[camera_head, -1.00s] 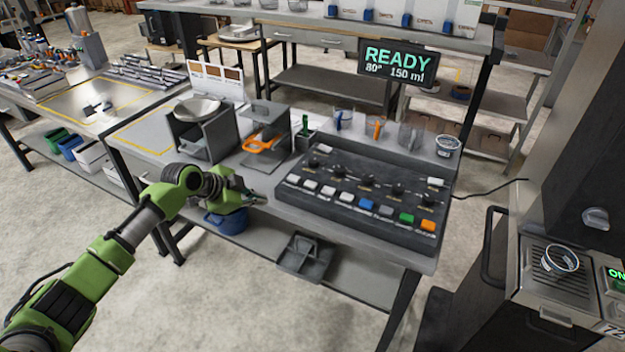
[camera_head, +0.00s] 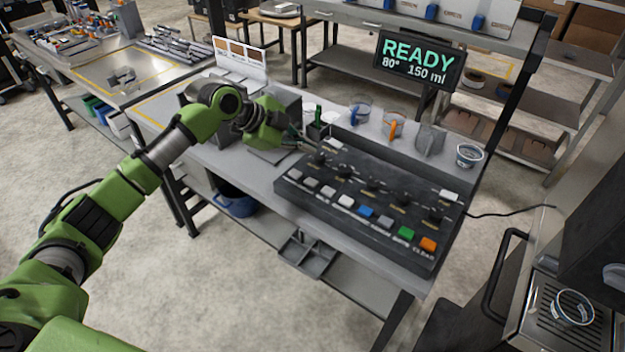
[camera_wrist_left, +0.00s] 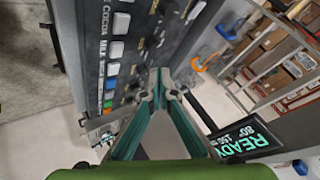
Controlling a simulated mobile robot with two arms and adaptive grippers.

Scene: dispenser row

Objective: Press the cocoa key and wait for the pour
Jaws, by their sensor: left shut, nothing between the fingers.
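The dark dispenser panel (camera_head: 370,205) lies on the bench with a front row of white, blue, grey, green and orange keys. The cocoa key (camera_wrist_left: 122,22) is a white key beside its "COCOA" label in the left wrist view, near the top. In the head view the labels are too small to read. My left gripper (camera_head: 303,146) is shut and empty at the panel's back left corner, behind the key row. In the wrist view its fingertips (camera_wrist_left: 162,84) meet in front of the panel, apart from the cocoa key. The display (camera_head: 419,63) reads READY, 80°, 150 ml.
A clear cup with a blue handle (camera_head: 359,111), one with an orange handle (camera_head: 394,124) and a small tub (camera_head: 469,155) stand behind the panel. A colour card (camera_head: 240,57) stands at the left. Open air lies in front of the keys.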

